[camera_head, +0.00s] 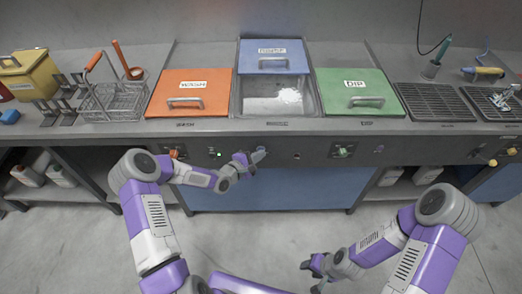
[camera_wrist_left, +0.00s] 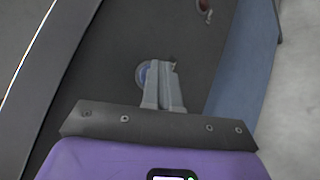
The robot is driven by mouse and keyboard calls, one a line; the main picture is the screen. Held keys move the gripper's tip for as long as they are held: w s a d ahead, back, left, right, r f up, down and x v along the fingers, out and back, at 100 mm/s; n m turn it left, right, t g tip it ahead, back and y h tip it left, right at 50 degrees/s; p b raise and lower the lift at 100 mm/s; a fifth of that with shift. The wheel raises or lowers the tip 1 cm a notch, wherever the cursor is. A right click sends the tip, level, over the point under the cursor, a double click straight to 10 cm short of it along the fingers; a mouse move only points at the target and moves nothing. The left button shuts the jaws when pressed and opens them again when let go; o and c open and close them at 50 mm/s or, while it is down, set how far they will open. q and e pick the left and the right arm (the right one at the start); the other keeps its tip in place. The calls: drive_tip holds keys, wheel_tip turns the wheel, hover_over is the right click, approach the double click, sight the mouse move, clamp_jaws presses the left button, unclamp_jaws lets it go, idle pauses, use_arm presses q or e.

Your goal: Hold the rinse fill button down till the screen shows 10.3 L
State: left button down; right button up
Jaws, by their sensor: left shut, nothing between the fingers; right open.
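A round blue button (camera_wrist_left: 142,73) shows in the left wrist view on the dark front panel, partly hidden behind my fingertips. My left gripper (camera_head: 258,156) is at the panel below the middle basin. In the left wrist view its fingers (camera_wrist_left: 163,84) are shut with nothing between them, and their tips overlap the button's right side. I cannot tell whether they touch or press it. The middle basin (camera_head: 237,105) is partly open under a blue lid (camera_head: 272,57). No litre reading is legible. My right gripper (camera_head: 316,270) is open and empty, low in front of the counter.
An orange lid (camera_head: 190,92) and a green lid (camera_head: 357,92) cover the basins on either side. A red control (camera_head: 175,153) and a green control (camera_head: 343,151) sit on the panel. A wire basket (camera_head: 115,100) stands at left. The floor in front is clear.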

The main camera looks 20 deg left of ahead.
use_arm(q)
drive_tip(key=shift+s+d, duration=0.2)
drive_tip(key=shift+s, duration=0.55)
drive_tip(key=shift+s, duration=0.1)
drive_tip(key=s+p, duration=0.1)
drive_tip(key=s, duration=0.1)
drive_tip(key=s+d, duration=0.1)
drive_tip(key=s, duration=0.1)
drive_tip(key=shift+s+d+p, duration=0.2)
drive_tip(key=shift+s+p, duration=0.15)
drive_tip(key=shift+p, duration=0.05)
idle(0.8)
drive_tip(key=s+d+f+m+g, duration=0.7)
drive_tip(key=s+f+m, duration=0.1)
drive_tip(key=s, duration=0.3)
drive_tip(key=s+f+m+g+y, duration=0.2)
drive_tip(key=s+m+g, duration=0.4)
drive_tip(key=s, duration=0.9)
drive_tip(key=shift+s+a+f+m+y, duration=0.15)
drive_tip(key=shift+a+f+m+y, duration=0.3)
drive_tip(key=shift+m, duration=0.65)
